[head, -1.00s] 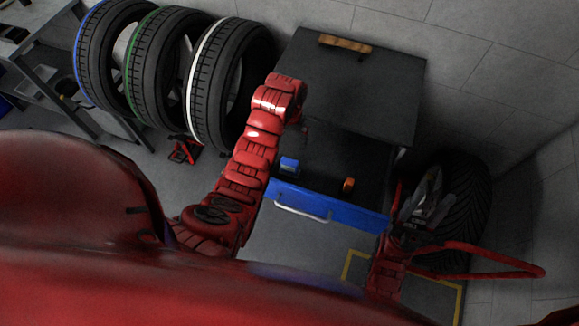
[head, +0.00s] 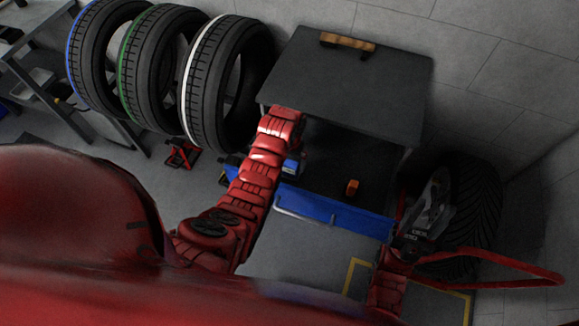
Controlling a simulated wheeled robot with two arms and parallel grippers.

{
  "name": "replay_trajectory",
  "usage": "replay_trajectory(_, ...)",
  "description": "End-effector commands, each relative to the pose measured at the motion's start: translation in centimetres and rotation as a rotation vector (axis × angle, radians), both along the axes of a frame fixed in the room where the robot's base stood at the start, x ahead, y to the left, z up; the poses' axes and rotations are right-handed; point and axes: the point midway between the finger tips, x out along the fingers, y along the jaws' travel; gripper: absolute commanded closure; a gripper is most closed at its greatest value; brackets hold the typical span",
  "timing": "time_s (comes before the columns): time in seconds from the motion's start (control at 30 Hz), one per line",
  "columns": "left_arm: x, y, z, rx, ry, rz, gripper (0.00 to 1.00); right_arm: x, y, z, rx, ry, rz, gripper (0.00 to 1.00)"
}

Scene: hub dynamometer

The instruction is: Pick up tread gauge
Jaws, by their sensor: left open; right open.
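An open drawer with a blue front (head: 335,214) sticks out below a dark cabinet top. A small orange item (head: 352,187) lies on the drawer's dark floor. A small blue item (head: 291,168) is at the drawer's left end, partly covered by my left arm. I cannot tell for certain which one is the tread gauge. My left gripper (head: 301,155) is over the left part of the drawer, open and mostly hidden behind its own red wrist; contact with the blue item cannot be seen. My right gripper (head: 430,212) is open and empty, right of the drawer.
The cabinet top (head: 350,85) carries a wooden-looking block (head: 347,42) at its back edge. Several tyres stand at the left, one white-striped (head: 205,85). A red jack (head: 182,155) is on the floor. Another tyre (head: 475,205) stands behind my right gripper.

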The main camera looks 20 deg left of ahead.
Motion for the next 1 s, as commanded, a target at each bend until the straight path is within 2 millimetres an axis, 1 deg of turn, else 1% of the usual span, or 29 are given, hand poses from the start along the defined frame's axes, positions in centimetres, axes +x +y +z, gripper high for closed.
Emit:
replay_trajectory(0.03,-0.4,-0.1,-0.1,0.0,0.008,0.0,0.0,0.0,0.0,1.1,0.0,0.0,0.0,0.53)
replay_trajectory(0.1,-0.6,-0.1,-1.1,0.0,0.007,0.0,0.0,0.0,0.0,1.7,0.0,0.0,0.0,0.53)
replay_trajectory(0.2,-0.4,-0.1,-2.2,0.0,0.006,0.001,0.0,0.0,0.0,1.8,0.0,0.0,0.0,0.53)
replay_trajectory(0.33,-0.4,-0.1,-3.1,0.0,0.003,0.001,0.0,0.0,0.0,2.0,0.0,0.0,0.0,0.53)
replay_trajectory(0.67,-0.4,-0.1,-3.5,0.0,0.001,0.0,0.0,0.0,0.0,2.0,0.0,0.0,0.0,0.53)
replay_trajectory(0.7,-0.4,-0.1,-3.4,0.0,0.001,0.0,0.07,0.0,0.0,2.0,0.0,0.0,0.0,0.53)
replay_trajectory(0.87,-0.4,-0.1,-3.4,0.0,0.001,0.0,0.36,0.0,0.0,2.0,0.0,0.0,0.0,0.53)
replay_trajectory(1.0,-0.4,-0.1,-3.4,0.0,0.001,0.0,0.61,0.0,0.0,2.0,0.0,0.0,0.0,0.53)
